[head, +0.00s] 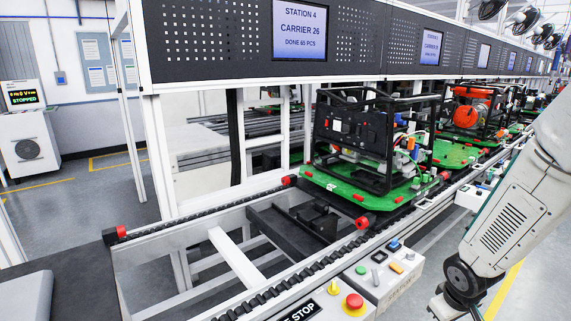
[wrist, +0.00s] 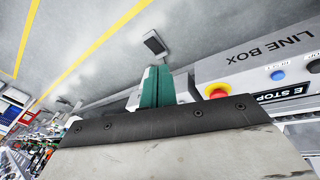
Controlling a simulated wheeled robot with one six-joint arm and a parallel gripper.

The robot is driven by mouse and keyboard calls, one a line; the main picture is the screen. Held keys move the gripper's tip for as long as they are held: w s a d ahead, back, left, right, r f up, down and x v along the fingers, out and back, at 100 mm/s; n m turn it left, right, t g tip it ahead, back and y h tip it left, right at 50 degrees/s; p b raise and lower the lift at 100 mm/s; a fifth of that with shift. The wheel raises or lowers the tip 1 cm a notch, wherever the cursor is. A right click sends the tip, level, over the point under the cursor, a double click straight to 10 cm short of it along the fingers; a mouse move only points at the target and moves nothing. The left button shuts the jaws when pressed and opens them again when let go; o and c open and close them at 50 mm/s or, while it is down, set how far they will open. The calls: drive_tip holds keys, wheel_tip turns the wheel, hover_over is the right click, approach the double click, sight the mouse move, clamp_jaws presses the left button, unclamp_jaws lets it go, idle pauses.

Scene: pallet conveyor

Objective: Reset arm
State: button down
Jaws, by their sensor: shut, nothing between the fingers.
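My gripper (wrist: 157,82) shows in the wrist view as two green fingers pressed together, shut and empty. Its tips point toward the grey floor and stand apart from the control box. My arm (head: 510,215) comes down the right side of the head view, bent at a dark joint near the bottom. The gripper itself does not show in the head view. In the wrist view a grey box marked LINE BOX (wrist: 255,62) lies just right of the fingers, with a red button on a yellow collar (wrist: 217,91) and a blue button (wrist: 277,75).
In the head view a control box (head: 388,275) and a red stop button (head: 354,300) sit along the conveyor's near side (head: 287,285). A green pallet (head: 345,190) carries a black-framed machine (head: 358,133). More carriers stand behind it. Open floor shows at the lower right.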

drive_tip(key=s+a+r+m, duration=0.1)
drive_tip(key=s+a+r, duration=0.3)
drive_tip(key=s+r, duration=0.2)
drive_tip(key=s+a+r+m+y, duration=0.1)
drive_tip(key=s+a+r, duration=0.2)
drive_tip(key=s+r, duration=0.4)
drive_tip(key=s+a+r+m+g, duration=0.1)
drive_tip(key=s+a+r, duration=0.3)
drive_tip(key=s+r, duration=0.3)
drive_tip(key=shift+a+r+y, duration=0.3)
drive_tip(key=shift+r+y, duration=0.1)
drive_tip(key=shift+r, duration=2.2)
